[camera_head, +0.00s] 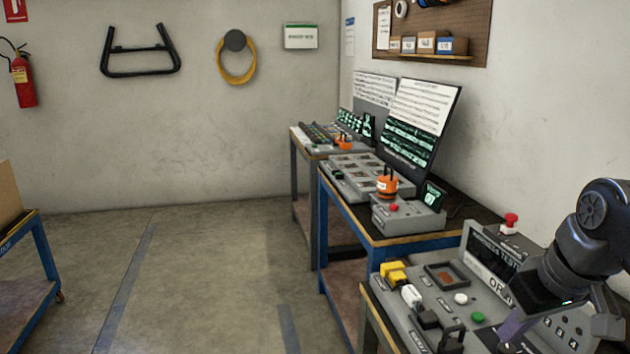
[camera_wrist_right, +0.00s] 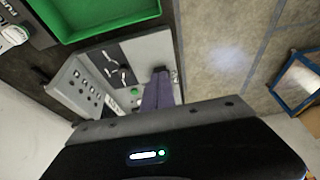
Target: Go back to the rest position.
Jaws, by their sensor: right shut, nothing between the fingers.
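My right gripper (camera_head: 512,328) hangs over the front test console (camera_head: 448,318) at the lower right of the head view, with its dark arm coming in from the right edge. In the right wrist view its purple fingers (camera_wrist_right: 158,90) lie together and hold nothing. Beyond them is a grey panel (camera_wrist_right: 150,48) with a green button. From these views I cannot tell whether the fingertips touch the console. My left gripper is not in view.
The front console carries a yellow connector (camera_head: 393,272), a white button, a green button and a red emergency knob (camera_head: 510,224). Behind it stand a blue-framed bench and a tilted screen (camera_head: 420,122). A green tray (camera_wrist_right: 95,14) shows in the wrist view. The floor (camera_head: 210,270) to the left is clear.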

